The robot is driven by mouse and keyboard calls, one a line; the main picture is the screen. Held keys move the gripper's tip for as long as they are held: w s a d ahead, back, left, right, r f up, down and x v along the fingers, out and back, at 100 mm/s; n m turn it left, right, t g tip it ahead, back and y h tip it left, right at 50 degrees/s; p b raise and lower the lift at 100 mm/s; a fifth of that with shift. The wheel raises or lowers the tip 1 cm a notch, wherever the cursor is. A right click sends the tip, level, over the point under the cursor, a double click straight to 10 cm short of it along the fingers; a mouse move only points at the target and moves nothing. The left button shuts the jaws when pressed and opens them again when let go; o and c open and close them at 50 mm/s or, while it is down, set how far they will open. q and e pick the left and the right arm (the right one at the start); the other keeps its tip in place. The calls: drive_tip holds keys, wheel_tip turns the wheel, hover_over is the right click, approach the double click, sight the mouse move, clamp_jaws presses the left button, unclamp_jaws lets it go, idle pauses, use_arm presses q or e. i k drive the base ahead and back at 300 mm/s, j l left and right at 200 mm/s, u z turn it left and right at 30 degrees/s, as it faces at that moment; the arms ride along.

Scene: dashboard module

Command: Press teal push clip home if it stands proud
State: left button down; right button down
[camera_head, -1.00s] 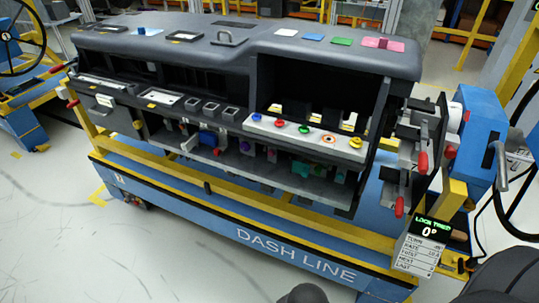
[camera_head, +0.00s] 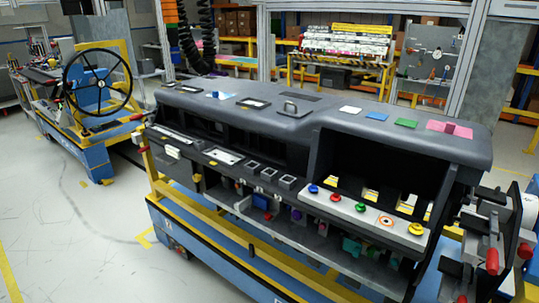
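The dashboard module (camera_head: 270,122) stands across the middle of the view on its blue and yellow cart. Small teal pieces (camera_head: 351,246) show low under the white button strip, in the shadowed lower part of the module. I cannot tell whether one of them is the teal push clip, or whether any stands proud or sits flush. The white strip (camera_head: 340,207) above carries blue, red, green, orange-ringed and yellow round pieces. Neither of my grippers is in view.
Red-handled clamps (camera_head: 492,261) stand at the module's right end. Coloured pads, including a green one (camera_head: 406,123), lie on the module's top. Another cart with a steering wheel (camera_head: 97,83) stands at the left. Open floor (camera_head: 60,225) lies at the front left.

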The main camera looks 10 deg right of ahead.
sight(393, 262)
drive_tip(key=z, duration=1.2)
